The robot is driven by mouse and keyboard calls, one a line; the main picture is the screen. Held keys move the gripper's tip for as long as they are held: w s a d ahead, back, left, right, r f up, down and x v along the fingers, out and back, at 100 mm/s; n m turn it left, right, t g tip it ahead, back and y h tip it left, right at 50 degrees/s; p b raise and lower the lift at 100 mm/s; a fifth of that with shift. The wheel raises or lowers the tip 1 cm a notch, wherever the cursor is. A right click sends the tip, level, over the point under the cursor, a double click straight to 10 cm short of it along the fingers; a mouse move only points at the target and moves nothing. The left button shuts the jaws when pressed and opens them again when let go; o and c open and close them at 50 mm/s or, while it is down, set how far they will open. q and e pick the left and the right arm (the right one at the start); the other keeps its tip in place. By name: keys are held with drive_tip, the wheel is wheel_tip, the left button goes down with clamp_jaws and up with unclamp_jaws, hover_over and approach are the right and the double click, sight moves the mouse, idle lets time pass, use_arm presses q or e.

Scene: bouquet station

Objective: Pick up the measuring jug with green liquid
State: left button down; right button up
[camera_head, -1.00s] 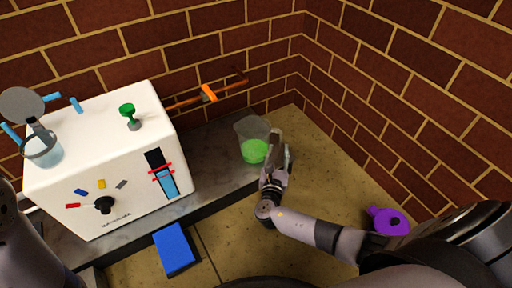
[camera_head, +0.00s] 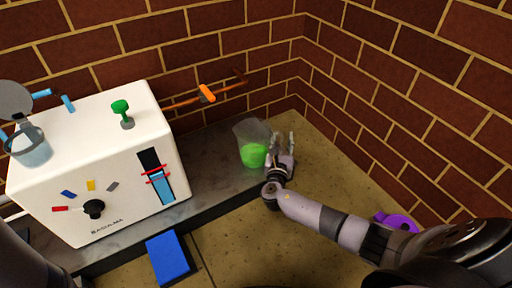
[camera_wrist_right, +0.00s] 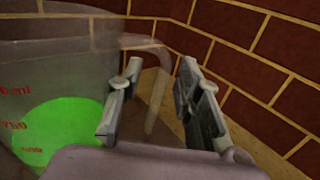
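The measuring jug (camera_head: 245,133) is clear, holds green liquid, and stands upright at the right end of the grey counter. In the right wrist view the jug (camera_wrist_right: 48,75) fills the left side, with red volume marks on it and its handle (camera_wrist_right: 156,95) between my fingers. My right gripper (camera_head: 284,143) is at the jug's right side. Its fingers (camera_wrist_right: 157,95) are spread apart on either side of the handle, with gaps to it. My left gripper is not in the head view; only a dark arm part shows at the lower left.
A white machine (camera_head: 60,185) with a dial and a green knob stands left of the jug. A blue block (camera_head: 169,257) lies in front of the counter. A purple object (camera_head: 400,222) lies at the right. Brick walls (camera_head: 350,90) close the corner behind.

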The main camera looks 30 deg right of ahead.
drive_tip(key=shift+c, duration=0.4)
clamp_jaws()
idle(0.4)
